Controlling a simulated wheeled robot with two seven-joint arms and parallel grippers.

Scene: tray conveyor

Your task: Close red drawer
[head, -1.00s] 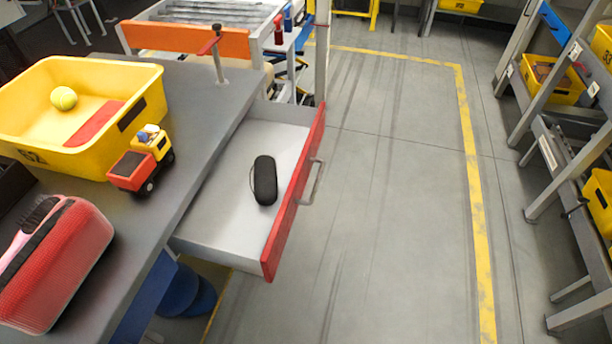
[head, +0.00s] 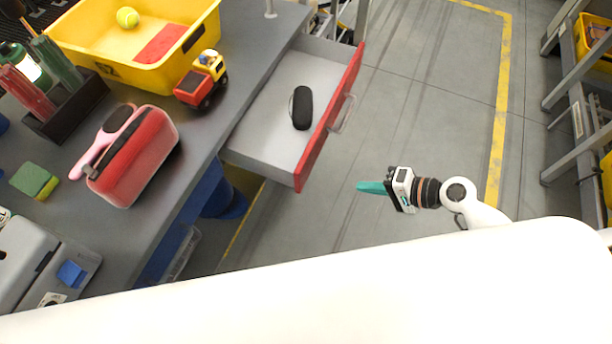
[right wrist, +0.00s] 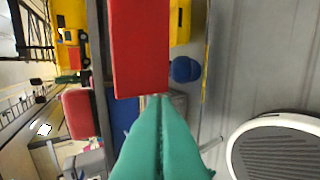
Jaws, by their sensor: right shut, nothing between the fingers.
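The red drawer (head: 330,118) is pulled out from the right side of the grey workbench in the head view. Its red front has a grey bar handle (head: 343,113), and a black oblong case (head: 301,108) lies inside. My right gripper (head: 362,187), with teal fingers, is shut and empty, to the right of and below the drawer front, apart from it in the head view. In the right wrist view the shut fingers (right wrist: 160,112) point toward the red drawer front (right wrist: 141,48); whether they touch it is unclear there. My left gripper is not in view.
The workbench (head: 190,165) holds a yellow bin (head: 95,50) with a tennis ball, a toy truck (head: 203,80), a red case (head: 140,155) and a pen holder (head: 68,108). Open floor (head: 420,120) lies right of the drawer. Shelving (head: 575,100) stands at the far right.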

